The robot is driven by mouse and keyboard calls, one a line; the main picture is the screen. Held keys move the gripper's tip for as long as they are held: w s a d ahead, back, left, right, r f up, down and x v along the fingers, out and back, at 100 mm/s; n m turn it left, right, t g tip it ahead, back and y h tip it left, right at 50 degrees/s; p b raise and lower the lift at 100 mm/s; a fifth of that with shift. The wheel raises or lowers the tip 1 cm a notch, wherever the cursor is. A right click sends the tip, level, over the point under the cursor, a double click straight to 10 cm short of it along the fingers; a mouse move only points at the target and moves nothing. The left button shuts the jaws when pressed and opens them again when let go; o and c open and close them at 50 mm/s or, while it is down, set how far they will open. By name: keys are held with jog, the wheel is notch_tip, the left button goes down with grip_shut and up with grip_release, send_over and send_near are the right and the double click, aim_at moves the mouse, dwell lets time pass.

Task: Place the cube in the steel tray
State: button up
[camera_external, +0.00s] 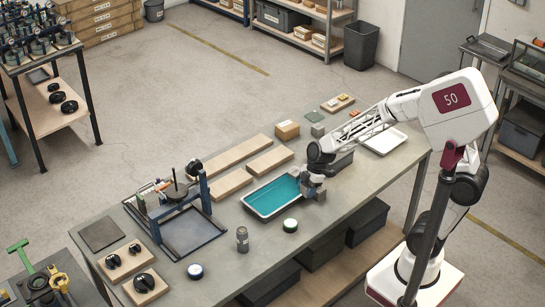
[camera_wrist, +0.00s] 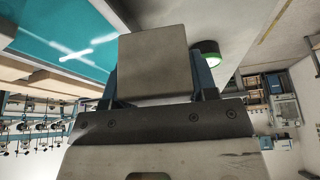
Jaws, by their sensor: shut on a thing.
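My gripper (camera_external: 311,188) is shut on a plain grey cube (camera_wrist: 153,62); a blue finger shows on each side of it in the wrist view. In the external view the gripper is at the right end of a metal-rimmed tray with a teal inside (camera_external: 271,195), near its rim. The teal surface (camera_wrist: 60,30) also shows at upper left in the wrist view, beside the cube. A second, pale, shallow tray (camera_external: 384,140) lies at the far right of the bench and looks empty. I cannot tell whether the cube touches the teal tray's rim.
Another small grey block (camera_external: 318,130) sits farther back.

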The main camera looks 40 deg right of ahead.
jog(key=shift+n+g, duration=0.3)
jog(key=shift+n, duration=0.5)
jog(key=s, duration=0.2)
jog(key=s+a+f, duration=0.1)
jog(key=s, duration=0.1)
jog(key=shift+f, duration=0.1)
jog(key=shift+w, duration=0.1)
send_over(274, 201)
jog(key=d, duration=0.1)
jog(key=shift+f, duration=0.75)
jog(key=shift+f, duration=1.75)
jog(key=shift+f, duration=0.15)
jog(key=o, duration=1.2)
